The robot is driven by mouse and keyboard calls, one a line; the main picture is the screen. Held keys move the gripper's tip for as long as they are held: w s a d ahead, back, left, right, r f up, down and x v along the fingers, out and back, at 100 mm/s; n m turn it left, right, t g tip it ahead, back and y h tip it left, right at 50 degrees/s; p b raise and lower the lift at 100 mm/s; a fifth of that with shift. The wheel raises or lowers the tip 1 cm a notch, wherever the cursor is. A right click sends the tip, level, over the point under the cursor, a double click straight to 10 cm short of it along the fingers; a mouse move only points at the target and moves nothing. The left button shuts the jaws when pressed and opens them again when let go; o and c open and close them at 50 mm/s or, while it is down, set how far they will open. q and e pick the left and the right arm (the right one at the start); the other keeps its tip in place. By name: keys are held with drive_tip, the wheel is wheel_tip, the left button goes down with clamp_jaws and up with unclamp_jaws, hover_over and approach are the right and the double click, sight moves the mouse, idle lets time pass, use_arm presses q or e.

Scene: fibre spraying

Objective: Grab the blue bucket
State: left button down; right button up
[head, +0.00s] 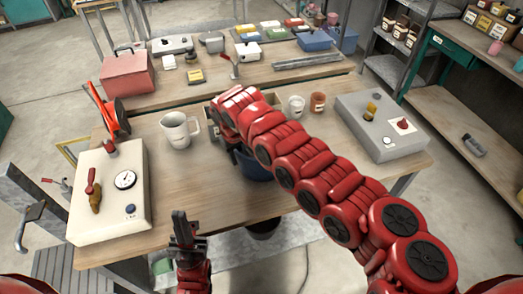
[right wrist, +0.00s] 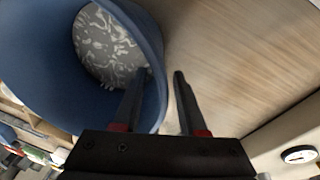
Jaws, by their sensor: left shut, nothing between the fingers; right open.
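The blue bucket (head: 256,167) stands on the near wooden table, largely hidden behind my right arm in the head view. In the right wrist view the bucket (right wrist: 45,95) is close up, with grey-white flecked material (right wrist: 108,48) inside. My right gripper (right wrist: 161,73) is open at the bucket's rim. Its left finger overlaps the bucket's inside and its right finger is outside, with the rim wall between them. I cannot tell whether either finger touches it. My left gripper (head: 182,222) is shut and empty, low at the table's front edge.
A white measuring jug (head: 178,131) stands left of the bucket. A cream gauge box (head: 110,195) is at the left and a grey control box (head: 383,125) at the right. White (head: 296,106) and brown (head: 318,102) cups stand behind my right arm.

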sight(241, 161)
drive_tip(key=f, duration=0.1)
drive_tip(key=f+p, duration=0.1)
drive_tip(key=f, duration=0.1)
drive_tip(key=shift+w, duration=0.4)
drive_tip(key=shift+w+d+f+p, duration=0.1)
drive_tip(key=shift+f+p, duration=0.1)
drive_tip(key=shift+f, duration=0.15)
drive_tip(key=shift+w+f+p, duration=0.1)
drive_tip(key=shift+f+p, duration=0.05)
drive_tip(key=shift+f, duration=0.2)
clamp_jaws()
idle(0.5)
